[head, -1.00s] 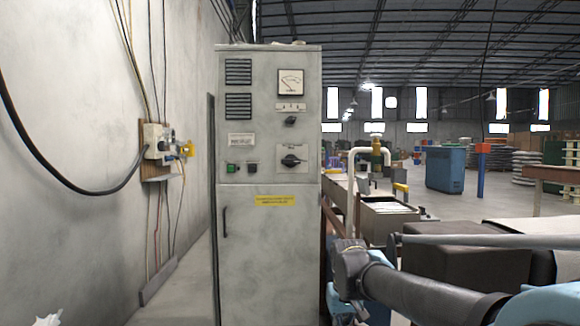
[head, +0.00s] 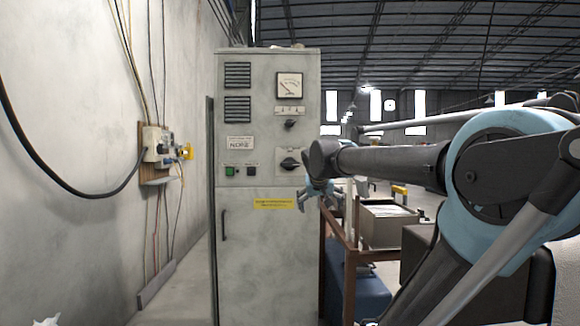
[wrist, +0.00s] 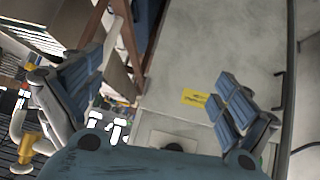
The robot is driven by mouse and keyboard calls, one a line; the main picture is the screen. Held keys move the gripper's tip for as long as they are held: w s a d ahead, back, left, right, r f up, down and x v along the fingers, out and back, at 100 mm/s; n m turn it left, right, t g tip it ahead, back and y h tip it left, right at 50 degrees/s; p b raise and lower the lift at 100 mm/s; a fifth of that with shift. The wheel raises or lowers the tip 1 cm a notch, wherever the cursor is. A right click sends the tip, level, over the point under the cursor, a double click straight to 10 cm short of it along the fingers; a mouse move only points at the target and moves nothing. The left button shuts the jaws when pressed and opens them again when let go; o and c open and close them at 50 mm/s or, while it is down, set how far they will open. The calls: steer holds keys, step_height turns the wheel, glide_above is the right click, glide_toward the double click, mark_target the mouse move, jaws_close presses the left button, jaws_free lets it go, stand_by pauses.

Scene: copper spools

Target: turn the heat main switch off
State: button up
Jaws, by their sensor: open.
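A grey control cabinet (head: 268,260) stands in the middle of the head view. A large black rotary switch (head: 291,163) sits on a light plate at the right of its upper front. A smaller black knob (head: 290,124) is above it, under a dial meter (head: 290,86). The lettering is too small to tell which is the heat main switch. My gripper (head: 318,199) is open and empty at the cabinet's right edge, below and right of the rotary switch. In the wrist view my open gripper (wrist: 155,72) spreads before the cabinet front; a dark knob (wrist: 173,147) is partly hidden by its palm.
A yellow label (head: 274,204) is below the switches. A green button (head: 230,171) and a dark one are at left. A brown metal frame (head: 349,270) and bins stand right of the cabinet. A wall outlet box (head: 153,143) with cables is at left.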

mark_target(290, 162)
steer(key=w+a+r+t+y, duration=0.1)
steer(key=w+a+r+t, duration=0.1)
steer(key=w+a+r, duration=0.6)
steer(key=w+a+r+t+y, duration=0.1)
steer(key=w+r+t, duration=0.35)
steer(key=r, duration=0.75)
steer(key=w+f, duration=0.2)
steer(key=w, duration=0.4)
steer(key=w+f+g, duration=0.1)
steer(key=w+f, duration=0.1)
steer(key=w, duration=0.3)
steer(key=w+f+g, duration=0.1)
steer(key=w+f, duration=0.1)
steer(key=w, duration=0.4)
steer(key=shift+w+d+f+n, duration=0.25)
steer(key=shift+w+f+n, duration=0.05)
steer(key=shift+f+n, duration=0.1)
steer(key=c, duration=1)
